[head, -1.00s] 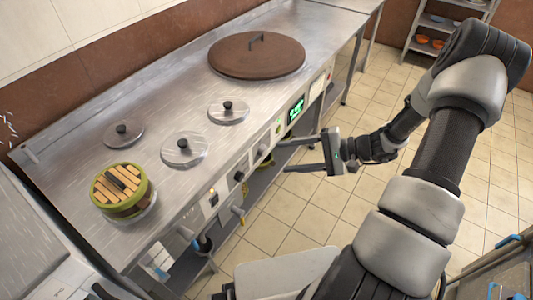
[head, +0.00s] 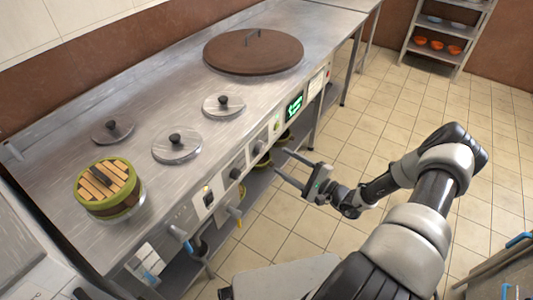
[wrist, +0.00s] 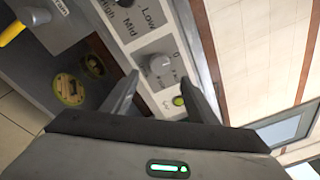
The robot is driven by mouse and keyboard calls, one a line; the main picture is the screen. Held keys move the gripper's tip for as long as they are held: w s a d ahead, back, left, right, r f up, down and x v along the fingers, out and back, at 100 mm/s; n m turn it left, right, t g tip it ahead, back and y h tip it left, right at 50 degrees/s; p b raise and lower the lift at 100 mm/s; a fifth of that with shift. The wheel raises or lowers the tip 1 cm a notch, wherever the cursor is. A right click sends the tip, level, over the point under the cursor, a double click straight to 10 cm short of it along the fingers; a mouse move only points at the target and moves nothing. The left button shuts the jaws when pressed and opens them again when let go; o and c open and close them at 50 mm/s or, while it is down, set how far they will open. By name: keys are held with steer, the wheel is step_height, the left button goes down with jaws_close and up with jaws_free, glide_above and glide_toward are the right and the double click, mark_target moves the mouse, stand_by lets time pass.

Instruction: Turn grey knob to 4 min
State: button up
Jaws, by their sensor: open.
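The grey knob (wrist: 161,66) sits on the front panel in the wrist view, with a 0 mark and small markings beside it. In the head view it appears as a small knob (head: 259,147) on the counter's front. My gripper (head: 281,160) is open in front of the panel, fingers pointing at it. In the wrist view my fingertips (wrist: 160,64) lie either side of the knob. I cannot tell whether they touch it. The knob's exact setting is too small to read.
A knob marked Low, Mid, High (wrist: 124,3) is beside it. A green-lit display (head: 294,106) and a dark knob (head: 235,173) are on the same front. Lidded pots (head: 177,146) and a bamboo steamer (head: 108,188) stand on the counter. The tiled floor (head: 400,115) is open.

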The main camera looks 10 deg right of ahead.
mark_target(263, 148)
steer(key=b+x, duration=0.1)
steer(key=x, duration=0.8)
steer(key=c, duration=1.1)
steer(key=shift+o, duration=0.2)
steer(key=m+p, duration=0.1)
steer(key=m, duration=0.1)
steer(key=shift+r+m, duration=0.15)
steer(key=shift+m, duration=0.25)
steer(key=m, duration=0.2)
steer(key=shift+m+g+p, duration=0.3)
steer(key=shift+p, duration=0.1)
steer(key=m+g, duration=0.1)
steer(key=m, duration=0.4)
steer(key=shift+w+d+p, duration=0.1)
steer(key=shift+p, duration=0.2)
steer(key=shift+m, duration=0.4)
